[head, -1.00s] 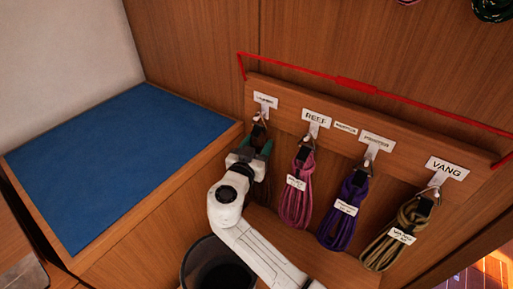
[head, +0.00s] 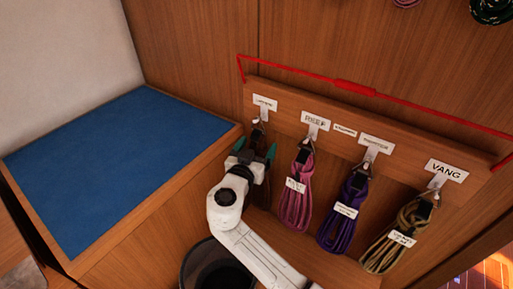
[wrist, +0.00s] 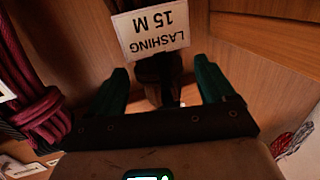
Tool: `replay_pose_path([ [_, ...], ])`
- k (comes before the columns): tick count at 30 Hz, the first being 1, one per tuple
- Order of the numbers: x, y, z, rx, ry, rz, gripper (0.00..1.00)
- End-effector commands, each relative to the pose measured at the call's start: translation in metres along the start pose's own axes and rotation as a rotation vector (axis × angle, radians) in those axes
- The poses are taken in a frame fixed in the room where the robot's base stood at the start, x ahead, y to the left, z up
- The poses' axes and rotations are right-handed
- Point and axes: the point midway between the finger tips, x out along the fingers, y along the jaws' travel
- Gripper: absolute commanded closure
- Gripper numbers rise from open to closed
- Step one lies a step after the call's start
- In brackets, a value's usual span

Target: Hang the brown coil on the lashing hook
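The brown coil (head: 262,192) hangs under the leftmost label, which is too small to read in the head view. Its dark top strap (head: 258,132) appears to be on the lashing hook (head: 264,115); the exact contact is too small to see. My gripper (head: 255,150) is open in front of the coil, its teal fingers spread. In the wrist view, the fingers (wrist: 160,88) stand apart on either side of the dark coil top (wrist: 158,72), with gaps visible. The coil's white tag (wrist: 150,30) reads LASHING 15 M, upside down. My gripper and arm hide part of the coil.
Pink (head: 296,195), purple (head: 344,210) and olive (head: 398,235) coils hang to the right on the same wooden rail (head: 400,158). A red line (head: 355,88) runs above it. A dark bin (head: 208,265) stands below. A blue-topped bench (head: 110,165) is at left, clear.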

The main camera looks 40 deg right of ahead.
Motion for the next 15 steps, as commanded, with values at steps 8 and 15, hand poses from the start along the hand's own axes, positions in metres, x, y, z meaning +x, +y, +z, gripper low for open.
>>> replay_pose_path([
  [8, -0.002, 0.0, 0.002, -0.002, -0.003, 0.0, 0.17],
  [15, -0.033, -0.001, 0.003, -0.001, -0.003, -0.005, 0.17],
])
